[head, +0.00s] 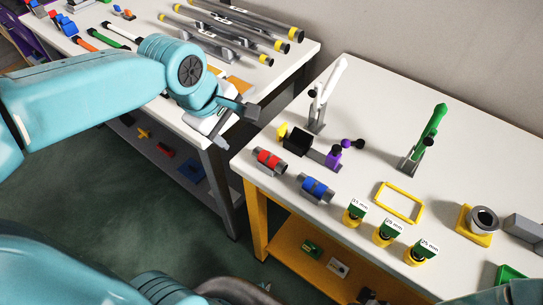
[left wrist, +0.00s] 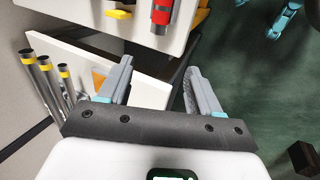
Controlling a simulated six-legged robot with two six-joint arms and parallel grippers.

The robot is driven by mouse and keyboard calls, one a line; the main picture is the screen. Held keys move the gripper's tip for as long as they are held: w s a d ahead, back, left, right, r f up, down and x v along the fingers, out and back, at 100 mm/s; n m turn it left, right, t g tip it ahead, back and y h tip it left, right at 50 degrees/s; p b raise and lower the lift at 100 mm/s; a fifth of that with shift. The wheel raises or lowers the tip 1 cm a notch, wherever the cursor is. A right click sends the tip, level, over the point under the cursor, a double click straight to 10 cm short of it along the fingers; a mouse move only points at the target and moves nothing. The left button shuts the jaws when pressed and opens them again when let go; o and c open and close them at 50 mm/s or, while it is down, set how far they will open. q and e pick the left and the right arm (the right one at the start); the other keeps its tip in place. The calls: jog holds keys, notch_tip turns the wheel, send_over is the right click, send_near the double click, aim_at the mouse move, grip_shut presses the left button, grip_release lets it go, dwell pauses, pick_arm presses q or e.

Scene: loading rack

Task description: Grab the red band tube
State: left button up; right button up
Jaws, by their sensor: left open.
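The red band tube (head: 269,160), a grey cylinder with a red middle, lies near the left edge of the right-hand white table. It also shows at the top of the left wrist view (left wrist: 161,14), partly cut off by the frame edge. My left gripper (head: 238,126) is open and empty. It hangs by the corner of the left-hand table, to the left of the tube and apart from it. In the left wrist view its two fingers (left wrist: 157,70) are spread, with the tube beyond them. My right gripper is not in view.
A blue band tube (head: 316,188) lies just right of the red one. A black box (head: 298,141) and a purple-ended part (head: 334,156) stand behind. Long grey tubes with yellow bands (head: 232,37) lie on the left table. A gap separates the two tables.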

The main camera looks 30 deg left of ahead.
aim_at(270, 160)
pick_arm(q)
jog(key=x, duration=0.8)
jog(key=shift+a, duration=0.1)
jog(key=shift+f, duration=0.25)
jog(key=shift+w+d+x, duration=0.1)
jog(key=shift+d+x, duration=0.05)
jog(key=shift+x, duration=1.3)
jog(key=shift+w+d+x, duration=0.1)
jog(key=shift+w+x, duration=0.05)
jog(key=shift+x, duration=1.3)
jog(key=shift+r, duration=0.1)
jog(key=c, duration=1.1)
